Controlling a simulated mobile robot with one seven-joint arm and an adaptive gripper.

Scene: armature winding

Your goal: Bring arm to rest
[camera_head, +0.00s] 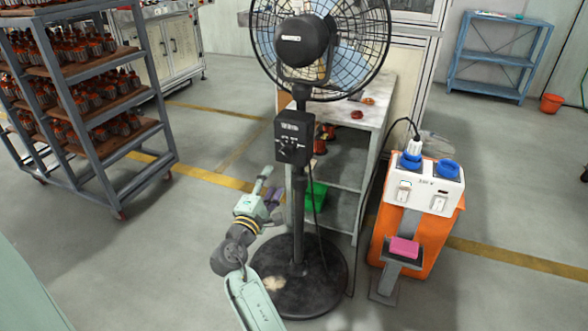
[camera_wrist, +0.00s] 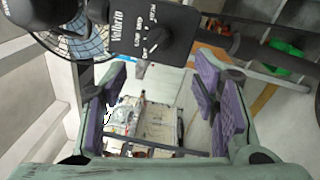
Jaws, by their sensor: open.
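My gripper (camera_head: 268,196) is in front of the black pole of a standing fan (camera_head: 296,190), left of it in the head view. In the wrist view my gripper (camera_wrist: 168,108) is open, with its two purple-padded fingers spread apart and nothing held between them. The fan's control box (camera_wrist: 155,38), with a knob and printed labels, shows large and close at the top of the wrist view. The fan's round base (camera_head: 312,285) stands on the floor. I cannot tell whether the gripper touches the pole.
A white-topped table (camera_head: 372,112) with a green bin (camera_head: 315,195) below stands behind the fan. An orange stand with a white socket box (camera_head: 428,180) is at the right. A rack of armatures (camera_head: 105,145) stands at the left. The floor between rack and fan is free.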

